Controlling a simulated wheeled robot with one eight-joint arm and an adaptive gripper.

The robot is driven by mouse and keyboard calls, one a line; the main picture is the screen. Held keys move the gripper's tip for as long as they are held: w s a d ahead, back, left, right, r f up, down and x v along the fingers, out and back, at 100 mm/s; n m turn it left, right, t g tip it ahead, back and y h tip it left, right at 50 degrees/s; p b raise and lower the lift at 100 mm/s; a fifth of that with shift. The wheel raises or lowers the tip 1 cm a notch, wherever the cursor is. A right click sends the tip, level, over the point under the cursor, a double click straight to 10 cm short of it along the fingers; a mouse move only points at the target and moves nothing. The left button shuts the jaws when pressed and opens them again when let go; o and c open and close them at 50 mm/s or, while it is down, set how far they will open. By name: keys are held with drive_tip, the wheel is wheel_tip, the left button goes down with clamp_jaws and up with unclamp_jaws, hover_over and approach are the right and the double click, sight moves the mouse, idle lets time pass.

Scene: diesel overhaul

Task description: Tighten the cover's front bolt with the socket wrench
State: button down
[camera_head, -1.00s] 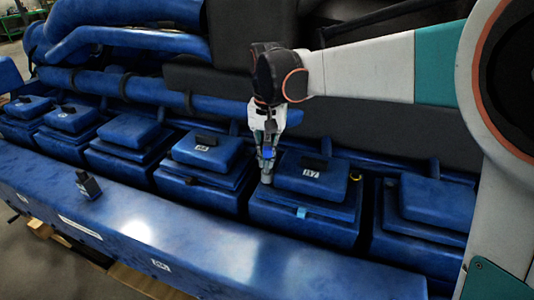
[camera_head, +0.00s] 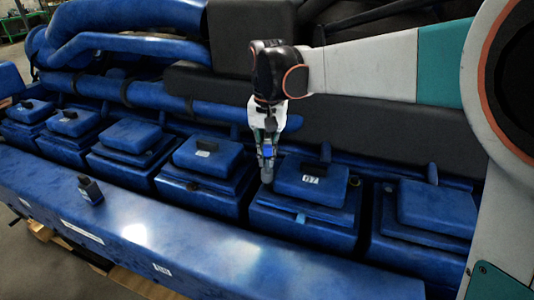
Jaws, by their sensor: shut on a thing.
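My gripper (camera_head: 266,150) points down at the left edge of the blue cover (camera_head: 312,179) marked with a white label that seems to read B7. It is shut on the socket wrench (camera_head: 267,174), whose grey socket end shows below the fingers. The socket end is at the cover's left side, on or just above its lower flange; I cannot tell if it touches. No bolt head shows under it. A small light-blue piece (camera_head: 301,218) is on the front edge of the cover's base. A dark round spot (camera_head: 354,181) is at the cover's right side.
Similar blue covers stand in a row to the left (camera_head: 207,155) and right (camera_head: 436,207). A small dark bottle-like object (camera_head: 90,190) stands on the long blue ledge (camera_head: 200,240) in front. Pipes (camera_head: 190,103) run behind the covers.

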drive_tip(key=shift+r, duration=0.55)
wheel_tip(320, 180, up, 6)
drive_tip(key=p, duration=0.4)
drive_tip(key=shift+s, duration=0.1)
drive_tip(key=s+d, duration=0.2)
drive_tip(key=s, duration=0.4)
drive_tip(key=shift+s, duration=0.35)
